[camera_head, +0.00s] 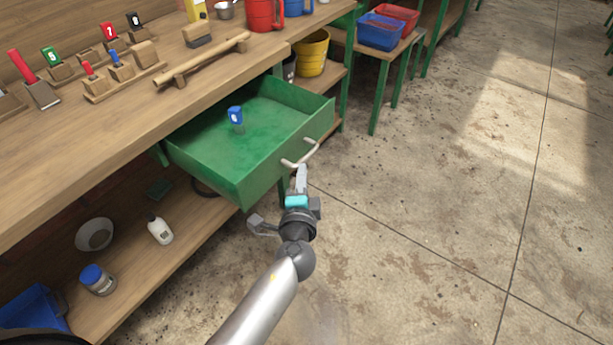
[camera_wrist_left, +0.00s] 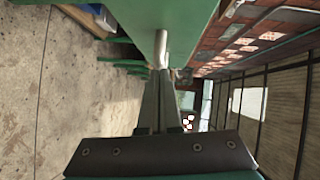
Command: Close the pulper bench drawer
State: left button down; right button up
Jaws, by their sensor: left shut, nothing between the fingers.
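The green drawer (camera_head: 232,165) stands pulled out from under the wooden bench (camera_head: 110,120) in the head view. A blue tag with a white mark (camera_head: 236,117) is inside it. The pale bar handle (camera_head: 300,156) is on the drawer's front. My left gripper (camera_head: 301,172) is shut, with its tips at or very close to the handle; I cannot tell whether they touch. In the left wrist view the closed fingers (camera_wrist_left: 158,103) point at the handle (camera_wrist_left: 162,48), with the green drawer front (camera_wrist_left: 150,15) beyond. My right gripper is not in view.
A lower shelf (camera_head: 140,260) holds a white bottle (camera_head: 160,230) and a blue-lidded jar (camera_head: 97,279). A yellow bucket (camera_head: 312,52) stands behind the drawer. The concrete floor (camera_head: 440,200) at right is clear.

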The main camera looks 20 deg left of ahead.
aim_at(271, 167)
pick_arm(q)
jog(key=w+a, duration=0.1)
jog(key=a, duration=0.1)
jog(key=w+a, duration=0.1)
jog(key=a, duration=0.4)
jog(key=shift+w+a, duration=0.35)
jog(key=shift+w, duration=0.05)
jog(key=w+a, duration=0.1)
jog(key=a, duration=0.3)
jog(key=w+a+b, duration=0.1)
jog(key=w+a, duration=0.1)
jog(key=a, duration=0.3)
jog(key=w+a+b, duration=0.1)
jog(key=w+a, duration=0.1)
jog(key=a, duration=0.2)
jog(key=shift+a, duration=0.15)
jog(key=shift+w+a+b, duration=0.15)
jog(key=shift+a+b, duration=0.15)
jog(key=shift+a, duration=0.25)
jog(key=shift+a+r, duration=0.1)
jog(key=shift+a, duration=0.05)
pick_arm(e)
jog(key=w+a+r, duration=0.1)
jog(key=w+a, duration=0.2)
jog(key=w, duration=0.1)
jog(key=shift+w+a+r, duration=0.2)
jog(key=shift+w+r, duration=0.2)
pick_arm(q)
jog(key=shift+a, duration=0.1)
